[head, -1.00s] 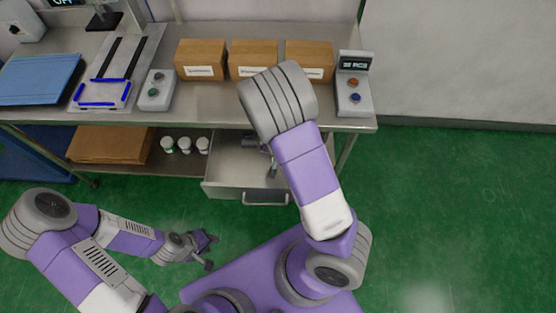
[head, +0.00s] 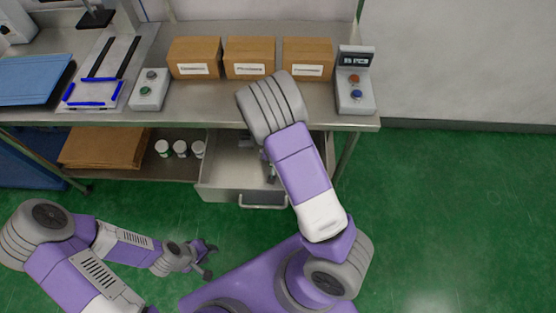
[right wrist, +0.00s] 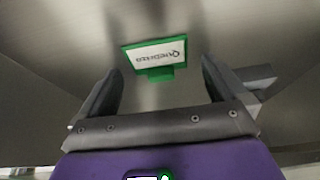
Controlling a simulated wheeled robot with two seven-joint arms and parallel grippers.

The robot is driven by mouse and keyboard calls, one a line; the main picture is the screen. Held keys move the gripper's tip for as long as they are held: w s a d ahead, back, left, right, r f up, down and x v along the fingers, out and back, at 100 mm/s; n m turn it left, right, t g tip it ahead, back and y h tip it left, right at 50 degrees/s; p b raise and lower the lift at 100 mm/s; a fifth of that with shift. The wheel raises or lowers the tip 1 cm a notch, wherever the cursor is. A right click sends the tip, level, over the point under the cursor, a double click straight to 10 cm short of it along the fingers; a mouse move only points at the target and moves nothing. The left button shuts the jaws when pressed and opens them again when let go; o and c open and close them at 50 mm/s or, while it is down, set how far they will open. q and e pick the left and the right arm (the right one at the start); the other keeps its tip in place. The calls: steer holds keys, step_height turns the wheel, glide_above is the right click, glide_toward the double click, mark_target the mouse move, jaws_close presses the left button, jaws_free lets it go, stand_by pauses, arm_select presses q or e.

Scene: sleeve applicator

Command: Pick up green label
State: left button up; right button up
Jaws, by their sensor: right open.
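The green label (right wrist: 152,56), with a white face and dark print, lies on the metal floor of the open drawer (head: 222,180). In the right wrist view it is ahead of my right gripper (right wrist: 160,76), between the lines of its two fingers. The right gripper is open with nothing between its fingers. In the head view my right arm hides the label and most of that gripper. My left gripper (head: 209,261) is low at the left, away from the drawer, with its fingers apart and empty.
The steel table (head: 215,107) above the drawer holds cardboard boxes (head: 250,57), a two-button control box (head: 355,88) and a smaller button box (head: 150,90). White bottles (head: 180,149) stand on the shelf left of the drawer. The green floor at right is clear.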

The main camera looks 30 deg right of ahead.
steer(key=c, duration=1.1)
